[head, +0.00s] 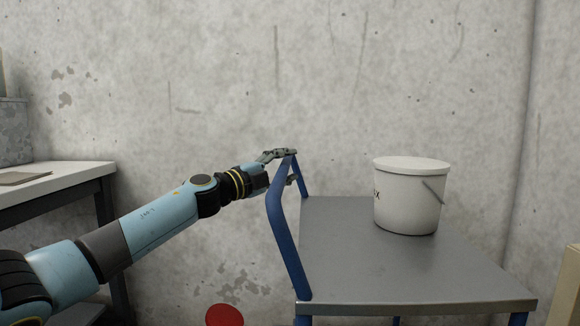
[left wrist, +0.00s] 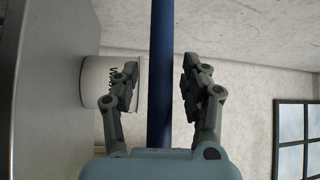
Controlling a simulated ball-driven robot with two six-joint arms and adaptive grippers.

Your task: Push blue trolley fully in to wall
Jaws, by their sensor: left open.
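The blue trolley has a grey flat top (head: 390,270) and a blue tube handle (head: 284,240) on its left end. It stands in front of the concrete wall. My left gripper (head: 284,166) is at the upper part of the handle. In the left wrist view the blue handle bar (left wrist: 161,70) runs between the two open fingers of my left gripper (left wrist: 160,85), with space on both sides. A white lidded bucket (head: 408,197) with dark lettering stands on the trolley top, and part of it shows in the left wrist view (left wrist: 97,80). My right gripper is not in view.
The concrete wall (head: 220,80) spans the back, with a corner at the right. A table (head: 60,180) with a pale top stands at the left. A red round thing (head: 224,315) shows at the bottom, and a pale yellowish thing (head: 568,285) at the lower right edge.

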